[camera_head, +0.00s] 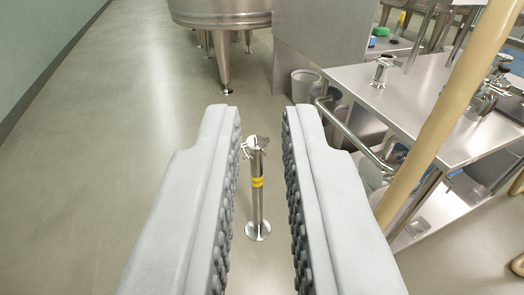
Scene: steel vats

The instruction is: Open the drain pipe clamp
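My gripper (259,118) is open, its two grey, studded fingers wide apart and nothing between their pads. In the gap between them I see an upright steel pipe (257,203) with a yellow band, standing on a round foot on the floor. A small metal clamp (251,146) sits at its top, with a pale round part beside it. The clamp appears below and beyond my fingers, not touching them. It is too small to tell whether it is shut or open.
A steel table (400,105) stands at the right with metal fittings on it and a rail along its near side. A beige pole (440,125) crosses in front of it. A steel vat (222,12) on legs stands at the back. The floor at the left is clear up to the wall.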

